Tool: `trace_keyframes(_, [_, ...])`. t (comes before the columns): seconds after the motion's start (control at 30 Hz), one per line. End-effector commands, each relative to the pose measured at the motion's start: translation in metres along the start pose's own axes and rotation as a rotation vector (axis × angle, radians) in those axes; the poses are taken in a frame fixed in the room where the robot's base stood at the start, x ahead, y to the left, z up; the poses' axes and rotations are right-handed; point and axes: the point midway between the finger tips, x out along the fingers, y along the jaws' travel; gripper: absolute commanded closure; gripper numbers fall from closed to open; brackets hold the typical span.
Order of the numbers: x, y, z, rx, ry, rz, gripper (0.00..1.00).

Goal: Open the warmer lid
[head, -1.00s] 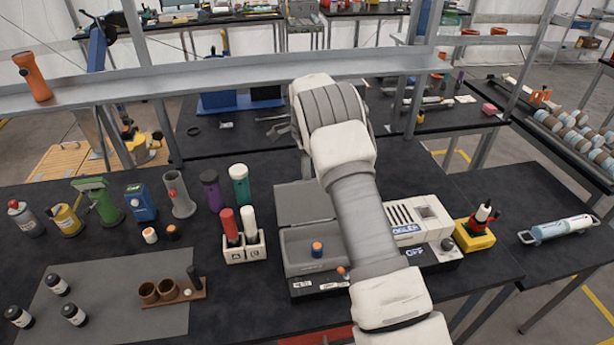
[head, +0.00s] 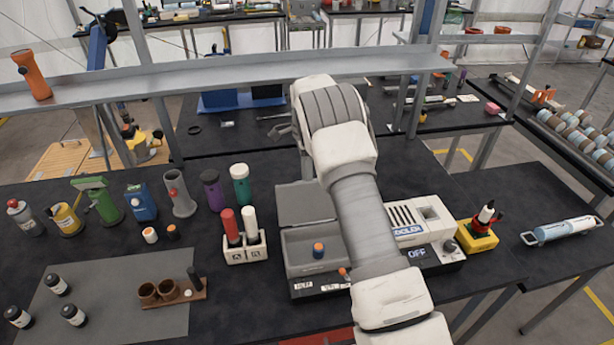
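The grey warmer box (head: 303,249) stands on the black bench, left of my arm. A flat grey panel (head: 305,204) at its back looks like its lid, and it appears raised. An orange-capped piece (head: 318,250) shows in the front of the box. My arm reaches over the box's right side and hides part of it.
A white cooler unit (head: 407,222) with an OFF display stands right of my arm, beside a yellow base (head: 478,236). A white rack (head: 245,252) with a red and a white tube stands close left of the box. A metal shelf (head: 230,78) crosses behind.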

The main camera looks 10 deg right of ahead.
Motion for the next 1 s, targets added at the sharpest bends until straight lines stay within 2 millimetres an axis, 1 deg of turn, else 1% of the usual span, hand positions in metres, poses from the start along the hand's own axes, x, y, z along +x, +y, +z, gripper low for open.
trace_keyframes(0.03, [-0.003, -0.002, 0.000, 0.000, 0.001, -0.010, 0.55])
trace_keyframes(0.47, [-0.005, -0.002, -0.001, 0.000, 0.001, -0.012, 0.55])
trace_keyframes(0.57, [-0.011, -0.003, -0.001, 0.000, 0.001, -0.014, 0.55])
trace_keyframes(0.67, [-0.025, -0.003, -0.001, 0.000, 0.001, -0.017, 0.55])
trace_keyframes(1.0, [-0.097, -0.001, -0.001, 0.000, 0.002, -0.010, 0.55])
